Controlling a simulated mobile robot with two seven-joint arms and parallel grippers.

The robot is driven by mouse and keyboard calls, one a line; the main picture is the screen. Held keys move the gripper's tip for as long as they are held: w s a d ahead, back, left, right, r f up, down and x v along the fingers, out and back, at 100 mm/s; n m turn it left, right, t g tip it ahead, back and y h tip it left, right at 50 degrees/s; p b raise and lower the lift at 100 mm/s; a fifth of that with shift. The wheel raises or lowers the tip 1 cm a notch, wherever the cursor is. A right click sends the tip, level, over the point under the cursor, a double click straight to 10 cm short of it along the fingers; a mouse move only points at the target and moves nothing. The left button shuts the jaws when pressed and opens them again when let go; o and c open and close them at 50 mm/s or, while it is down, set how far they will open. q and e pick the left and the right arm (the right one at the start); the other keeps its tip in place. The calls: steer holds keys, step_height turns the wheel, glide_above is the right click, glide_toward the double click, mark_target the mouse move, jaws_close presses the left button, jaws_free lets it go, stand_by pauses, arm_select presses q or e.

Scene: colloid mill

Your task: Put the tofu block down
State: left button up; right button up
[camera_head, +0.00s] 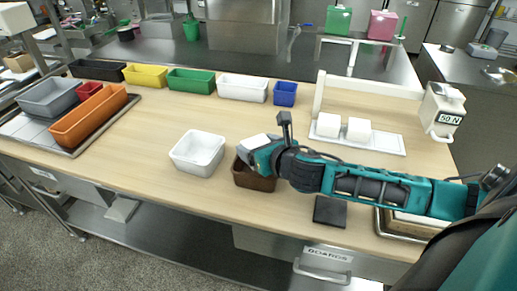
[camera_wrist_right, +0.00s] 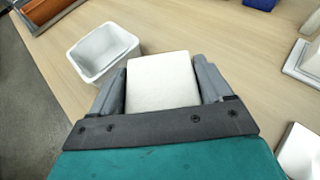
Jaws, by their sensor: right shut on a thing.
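The white tofu block (camera_wrist_right: 162,82) is between the two fingers of my right gripper (camera_wrist_right: 162,85), which is shut on it. In the head view the block is partly hidden by my right gripper (camera_head: 252,150), which is over or beside a brown bin (camera_head: 255,181); I cannot tell its exact height. An empty white bin (camera_head: 198,152) stands just left of the gripper. It also shows in the right wrist view (camera_wrist_right: 103,52). My left gripper is not in view.
Black, yellow (camera_head: 146,76), green (camera_head: 191,80), white and blue (camera_head: 285,93) bins line the back. Orange (camera_head: 90,118), red and grey bins stand on a left tray. A weight marked 50 N (camera_head: 443,108) and a dark square (camera_head: 330,211) are at right. The middle counter is clear.

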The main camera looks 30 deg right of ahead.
steer(key=shift+f, duration=0.15)
steer(key=shift+f, duration=0.5)
steer(key=o, duration=0.7)
steer(key=shift+r, duration=0.1)
